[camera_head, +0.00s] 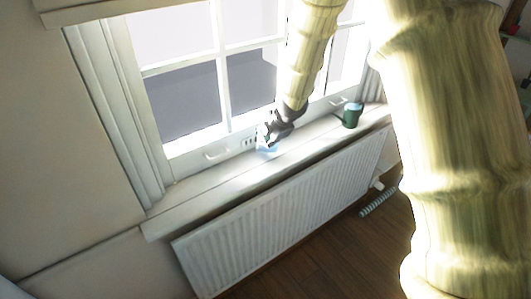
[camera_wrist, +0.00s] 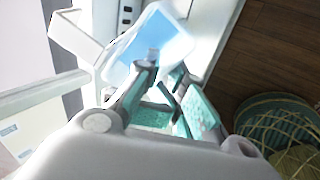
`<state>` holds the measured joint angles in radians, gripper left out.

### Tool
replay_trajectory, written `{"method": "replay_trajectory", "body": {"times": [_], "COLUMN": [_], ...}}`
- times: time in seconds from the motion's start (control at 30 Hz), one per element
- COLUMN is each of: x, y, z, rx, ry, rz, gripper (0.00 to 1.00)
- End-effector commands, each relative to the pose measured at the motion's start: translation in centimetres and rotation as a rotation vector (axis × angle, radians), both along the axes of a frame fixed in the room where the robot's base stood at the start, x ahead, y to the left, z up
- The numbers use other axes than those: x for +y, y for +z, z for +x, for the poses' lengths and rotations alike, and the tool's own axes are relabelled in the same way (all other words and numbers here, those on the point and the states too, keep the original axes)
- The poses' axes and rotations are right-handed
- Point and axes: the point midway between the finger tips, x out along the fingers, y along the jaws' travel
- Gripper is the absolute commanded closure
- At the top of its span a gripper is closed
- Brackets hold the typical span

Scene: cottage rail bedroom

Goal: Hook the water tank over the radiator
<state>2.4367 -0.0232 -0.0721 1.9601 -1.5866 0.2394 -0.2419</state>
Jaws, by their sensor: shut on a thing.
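The water tank (camera_head: 266,138) is a small pale-blue and white container at the window, just above or at the sill. In the wrist view the tank (camera_wrist: 165,42) is tilted, with a blue face and white edges. My gripper (camera_head: 276,132) is shut on the tank; in the wrist view its teal-padded fingers (camera_wrist: 160,82) meet the tank's near end. The white ribbed radiator (camera_head: 275,215) is below the sill, and the tank is apart from it. The tank's hook is not clear.
The white window sill (camera_head: 190,198) juts out above the radiator. A dark green cup (camera_head: 352,115) stands on the sill, right of my gripper. A round teal-rimmed basket (camera_wrist: 285,118) is at the right in the wrist view. Wooden floor (camera_head: 318,258) lies before the radiator.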

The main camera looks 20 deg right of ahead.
Motion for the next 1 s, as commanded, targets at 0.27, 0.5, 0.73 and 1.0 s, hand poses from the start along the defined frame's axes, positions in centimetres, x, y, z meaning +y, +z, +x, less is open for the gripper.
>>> {"method": "replay_trajectory", "body": {"times": [0.27,0.5,0.73,1.0], "x": [-0.8,-1.3,-2.0,-2.6], "y": [-0.2,-0.2,-0.2,-0.1], "z": [-2.0,-3.7,-5.3,-7.2], "rx": [0.0,-0.001,0.0,0.0], "ry": [0.0,0.0,-0.001,0.0], "rz": [-0.001,0.001,0.0,0.0], "gripper": [1.0,1.0,1.0,1.0]}}
